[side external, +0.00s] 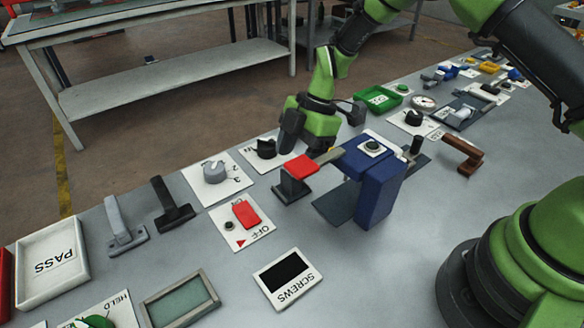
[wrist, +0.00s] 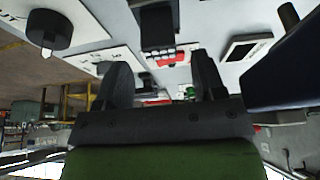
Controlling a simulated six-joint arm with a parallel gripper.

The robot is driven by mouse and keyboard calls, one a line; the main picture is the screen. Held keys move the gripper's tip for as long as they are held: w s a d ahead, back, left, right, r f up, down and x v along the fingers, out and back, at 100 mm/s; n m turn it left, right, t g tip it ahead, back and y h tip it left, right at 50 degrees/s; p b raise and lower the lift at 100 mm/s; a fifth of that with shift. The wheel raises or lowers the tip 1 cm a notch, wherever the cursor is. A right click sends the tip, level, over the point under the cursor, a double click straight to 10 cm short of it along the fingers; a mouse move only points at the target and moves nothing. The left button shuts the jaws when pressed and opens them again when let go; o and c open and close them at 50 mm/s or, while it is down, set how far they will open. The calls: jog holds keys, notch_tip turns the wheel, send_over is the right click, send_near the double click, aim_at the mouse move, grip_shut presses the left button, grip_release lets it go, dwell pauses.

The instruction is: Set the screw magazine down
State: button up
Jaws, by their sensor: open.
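A white plate lettered SCREWS (side external: 303,292) lies flat on the bench, with a black rectangle (side external: 283,272) on it. I cannot tell whether that rectangle is the screw magazine or an empty recess. The plate also shows at the upper right in the wrist view (wrist: 233,56). My gripper (side external: 309,143) is behind the red-topped dark stand (side external: 292,185) and left of the blue block fixture (side external: 377,195), away from the plate. In the wrist view my two black fingers (wrist: 163,88) stand apart, with nothing clearly held between them.
A red switch plate (side external: 246,215), a grey knob plate (side external: 215,172) and upright black (side external: 170,205) and grey (side external: 122,225) handles stand to the left. A PASS tray (side external: 52,262) is at far left. A green tray (side external: 378,98) is behind.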

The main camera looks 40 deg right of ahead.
jog(key=v, duration=0.8)
jog(key=shift+r, duration=0.2)
jog(key=s+r+m+t+h, duration=0.1)
jog(key=s+r+m, duration=0.15)
jog(key=r, duration=0.25)
jog(key=s+r+m+t, duration=0.1)
jog(key=s+r+m, duration=0.1)
jog(key=r+m, duration=0.25)
jog(key=s+d+r+m+t, duration=0.1)
jog(key=s+r+m+t, duration=0.1)
jog(key=s+m, duration=0.5)
jog(key=s+d+r+m+t+h, duration=0.1)
jog(key=s+d+r+m+t, duration=0.1)
jog(key=s+r+m, duration=0.3)
jog(key=s+m+t, duration=0.1)
jog(key=s+m, duration=0.2)
jog(key=s, duration=0.3)
jog(key=shift+r+h, duration=0.15)
jog(key=shift+h, duration=0.15)
jog(key=shift+s+d, duration=0.1)
jog(key=shift+c, duration=0.2)
